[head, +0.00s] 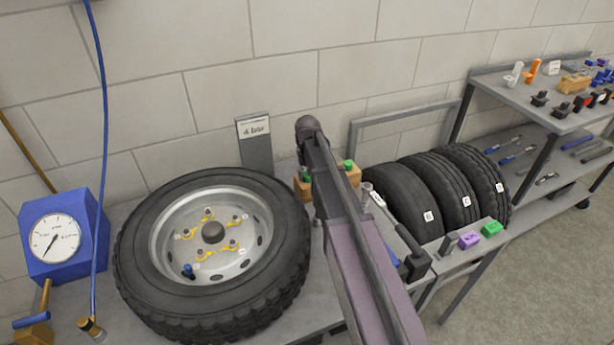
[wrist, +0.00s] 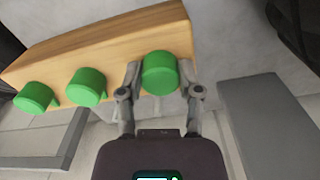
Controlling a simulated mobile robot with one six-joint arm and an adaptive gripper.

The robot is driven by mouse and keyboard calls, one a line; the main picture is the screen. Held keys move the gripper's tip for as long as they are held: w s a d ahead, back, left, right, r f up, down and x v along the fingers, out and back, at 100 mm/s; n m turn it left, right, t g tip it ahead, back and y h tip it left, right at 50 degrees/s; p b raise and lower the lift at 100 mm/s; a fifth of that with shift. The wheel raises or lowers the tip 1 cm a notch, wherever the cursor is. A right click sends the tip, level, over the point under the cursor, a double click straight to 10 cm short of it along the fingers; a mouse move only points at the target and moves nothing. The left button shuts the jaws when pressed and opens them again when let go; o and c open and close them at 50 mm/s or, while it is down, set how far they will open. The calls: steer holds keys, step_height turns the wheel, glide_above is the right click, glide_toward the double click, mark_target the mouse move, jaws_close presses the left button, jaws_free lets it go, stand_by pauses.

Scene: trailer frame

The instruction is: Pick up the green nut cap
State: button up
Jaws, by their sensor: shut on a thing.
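Three green nut caps show in the wrist view along a wooden block (wrist: 110,42). The left cap (wrist: 35,97) and the middle cap (wrist: 87,87) stand apart from my gripper (wrist: 160,80). My gripper's two fingers are shut on the right cap (wrist: 160,72), one on each side. I cannot tell whether this cap is clear of the block. In the head view, my arm covers the middle of the wooden block (head: 354,176) and hides my fingertips. A bit of green cap (head: 348,164) shows to the right of the arm.
A wheel with a tyre (head: 150,285) lies on the bench left of my arm. Several tyres (head: 405,200) stand to the right. A blue gauge box (head: 75,262) is at the far left. Purple (head: 470,240) and green (head: 491,229) pieces sit at the right front, before a shelf (head: 520,100).

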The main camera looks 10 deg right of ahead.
steer(key=shift+r, duration=0.2)
step_height(320, 180, up, 10)
steer(key=p, duration=1)
steer(key=shift+f, duration=0.2)
steer(key=shift+s, duration=0.15)
stand_by(0.5)
